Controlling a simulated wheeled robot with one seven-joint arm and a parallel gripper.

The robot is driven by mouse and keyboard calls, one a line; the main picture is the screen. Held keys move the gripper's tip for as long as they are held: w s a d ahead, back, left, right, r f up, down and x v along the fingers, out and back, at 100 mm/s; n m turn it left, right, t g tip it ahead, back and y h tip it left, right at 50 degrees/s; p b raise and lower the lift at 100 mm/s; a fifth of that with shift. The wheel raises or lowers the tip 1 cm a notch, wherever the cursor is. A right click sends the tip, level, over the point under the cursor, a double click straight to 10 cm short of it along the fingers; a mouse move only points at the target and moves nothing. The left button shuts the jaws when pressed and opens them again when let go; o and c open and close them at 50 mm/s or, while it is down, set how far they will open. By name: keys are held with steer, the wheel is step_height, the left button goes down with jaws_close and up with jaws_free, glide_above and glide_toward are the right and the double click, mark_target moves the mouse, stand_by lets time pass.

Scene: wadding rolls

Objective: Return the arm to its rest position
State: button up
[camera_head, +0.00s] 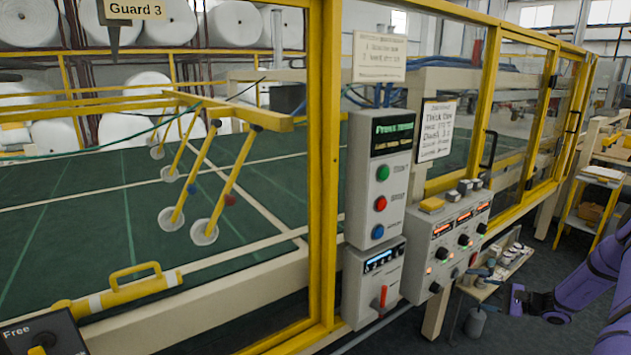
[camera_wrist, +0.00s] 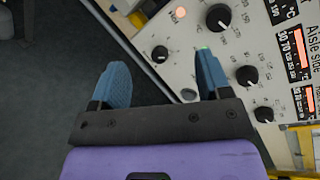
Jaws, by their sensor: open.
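My purple arm comes in at the lower right of the head view, with my gripper (camera_head: 492,273) in front of the lower part of the control panel (camera_head: 440,245). In the wrist view my gripper (camera_wrist: 160,85) has its two blue fingers spread apart with nothing between them. The panel (camera_wrist: 190,25) with black knobs and lit displays fills the upper right there. The right finger overlaps the panel in the picture; I cannot tell whether it touches. The left finger is over dark floor.
A yellow-framed guard (camera_head: 326,180) encloses a green table (camera_head: 60,200). A grey box with green, red and blue buttons (camera_head: 381,180) stands left of the panel. A low shelf with small jars (camera_head: 508,258) is beside my gripper. Dark floor lies to the right.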

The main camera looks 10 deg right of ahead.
steer(key=w+a+r+n+g+h, duration=0.1)
steer(key=a+r+n+g, duration=0.3)
steer(key=a+r, duration=0.7)
steer(key=a+r+n+g, duration=0.45)
steer(key=a+r, duration=0.35)
steer(key=r, duration=0.6)
steer(key=s+a+r+n+g+h, duration=0.1)
steer(key=s+a+r+n+h, duration=0.1)
steer(key=s+a+r, duration=0.35)
steer(key=s+a+r+n+g+h, duration=0.1)
steer(key=s+a+r+h, duration=0.2)
steer(key=a+r, duration=0.45)
steer(key=s+a+r+n+t+h, duration=0.1)
steer(key=s+a+r, duration=0.1)
steer(key=s, duration=0.6)
steer(key=s+a+r+n+t+h, duration=0.1)
steer(key=s+a+r+n+h, duration=0.1)
steer(key=s, duration=0.5)
steer(key=s+a+r+n+t+h, duration=0.1)
steer(key=s+a+r+n+t, duration=0.1)
steer(key=s, duration=0.6)
step_height(320, 180, up, 2)
steer(key=shift+s+a+r+h, duration=0.2)
steer(key=shift+s+a+h, duration=0.15)
steer(key=shift+a, duration=0.45)
